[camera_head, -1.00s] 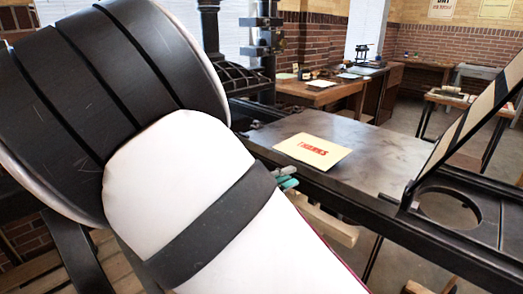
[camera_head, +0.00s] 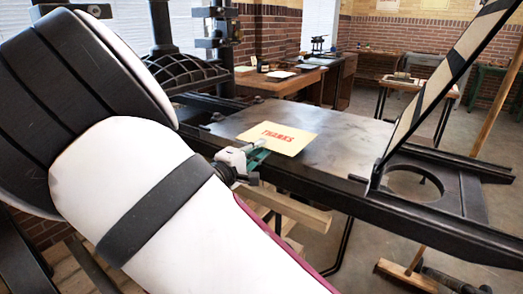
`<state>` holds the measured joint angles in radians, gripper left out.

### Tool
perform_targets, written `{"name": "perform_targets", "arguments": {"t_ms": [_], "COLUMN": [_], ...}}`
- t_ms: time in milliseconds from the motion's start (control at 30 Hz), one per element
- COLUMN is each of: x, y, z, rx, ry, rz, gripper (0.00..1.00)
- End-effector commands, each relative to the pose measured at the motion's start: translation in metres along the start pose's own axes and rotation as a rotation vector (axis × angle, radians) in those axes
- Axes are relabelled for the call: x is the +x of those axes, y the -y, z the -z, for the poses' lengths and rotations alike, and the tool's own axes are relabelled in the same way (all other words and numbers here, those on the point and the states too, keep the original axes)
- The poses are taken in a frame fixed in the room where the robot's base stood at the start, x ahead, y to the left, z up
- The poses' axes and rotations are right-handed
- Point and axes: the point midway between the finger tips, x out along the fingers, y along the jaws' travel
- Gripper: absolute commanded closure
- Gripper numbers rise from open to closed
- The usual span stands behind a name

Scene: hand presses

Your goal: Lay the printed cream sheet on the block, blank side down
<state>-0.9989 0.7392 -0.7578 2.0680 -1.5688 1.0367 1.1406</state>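The cream sheet (camera_head: 286,145) shows its printed side up, with THANKS in red. It lies on or just above the near left part of the grey flat slab (camera_head: 345,150) in the press; I cannot tell whether it rests fully flat. My gripper (camera_head: 262,152), with teal fingertips, is at the sheet's near left edge. Its fingers are mostly hidden by my wrist, so I cannot see whether they pinch the sheet. No separate block is clearly visible apart from this slab.
A hinged frame (camera_head: 425,100) stands raised at the slab's right, above a plate with a round opening (camera_head: 415,184). Dark press posts and a ribbed platen (camera_head: 185,72) stand behind on the left. A wooden bar (camera_head: 285,208) juts out below the front rail.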

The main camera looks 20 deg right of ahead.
Motion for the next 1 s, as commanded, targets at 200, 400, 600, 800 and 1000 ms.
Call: {"name": "perform_targets", "arguments": {"t_ms": [200, 400, 600, 800, 1000], "x": [0.011, 0.013, 0.013, 0.012, 0.012], "y": [0.000, -0.001, -0.001, 0.000, -0.014], "z": [0.000, 0.000, 0.000, 0.000, -0.001], "rx": [0.000, 0.000, 0.000, 0.000, 0.002], "ry": [0.001, 0.000, 0.000, 0.000, 0.000], "rz": [0.000, -0.001, -0.001, 0.000, 0.000], "gripper": [0.84, 0.84, 0.95, 1.00, 1.00]}}
